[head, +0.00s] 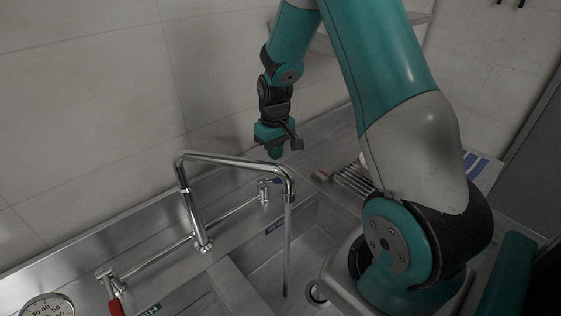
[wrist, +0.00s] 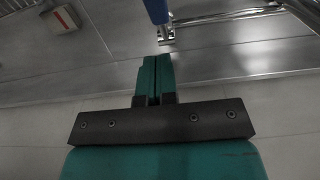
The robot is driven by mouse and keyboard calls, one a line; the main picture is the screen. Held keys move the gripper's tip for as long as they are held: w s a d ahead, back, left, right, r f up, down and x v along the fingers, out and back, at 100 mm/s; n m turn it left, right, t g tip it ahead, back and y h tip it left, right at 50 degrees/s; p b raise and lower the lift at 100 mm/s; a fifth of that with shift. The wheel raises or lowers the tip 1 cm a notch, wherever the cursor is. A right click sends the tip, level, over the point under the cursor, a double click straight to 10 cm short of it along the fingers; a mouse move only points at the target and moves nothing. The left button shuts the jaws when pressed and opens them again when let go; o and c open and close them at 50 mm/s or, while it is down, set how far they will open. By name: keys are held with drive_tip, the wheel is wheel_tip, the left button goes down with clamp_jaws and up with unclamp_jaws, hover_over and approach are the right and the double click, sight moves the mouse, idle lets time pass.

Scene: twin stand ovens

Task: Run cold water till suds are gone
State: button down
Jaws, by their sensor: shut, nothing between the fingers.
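The chrome faucet (head: 235,161) arches over the steel sink, and a thin water stream (head: 287,250) falls from its spout into the right basin (head: 262,278). The cold tap's blue handle (head: 277,181) is behind the spout; it also shows in the wrist view (wrist: 157,12), just beyond my fingertips. The red handle (head: 115,306) is at the lower left. My gripper (head: 275,154) is shut and empty, pointing down above and behind the blue handle, apart from it in the head view. In the wrist view my closed fingers (wrist: 156,62) are near the handle; contact cannot be told. I cannot make out suds.
A drain (head: 318,292) shows in the right basin, partly hidden by my arm. A wire rack (head: 353,180) and a small pale block with a red part (head: 321,176) are right of the faucet. A dial gauge (head: 47,306) is at lower left. The tiled wall stands close behind.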

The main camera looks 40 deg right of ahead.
sight(274, 182)
drive_tip(key=shift+s+f+p, duration=0.3)
drive_tip(key=shift+s+f, duration=0.1)
drive_tip(key=shift+f, duration=0.25)
drive_tip(key=shift+s+f+p, duration=0.25)
drive_tip(key=shift+s+f, duration=0.1)
drive_tip(key=shift+f, duration=0.3)
drive_tip(key=shift+s+f+p, duration=0.3)
drive_tip(key=shift+s+f, duration=0.1)
drive_tip(key=shift+f, duration=0.25)
drive_tip(key=shift+a+f, duration=0.1)
drive_tip(key=shift+a, duration=0.05)
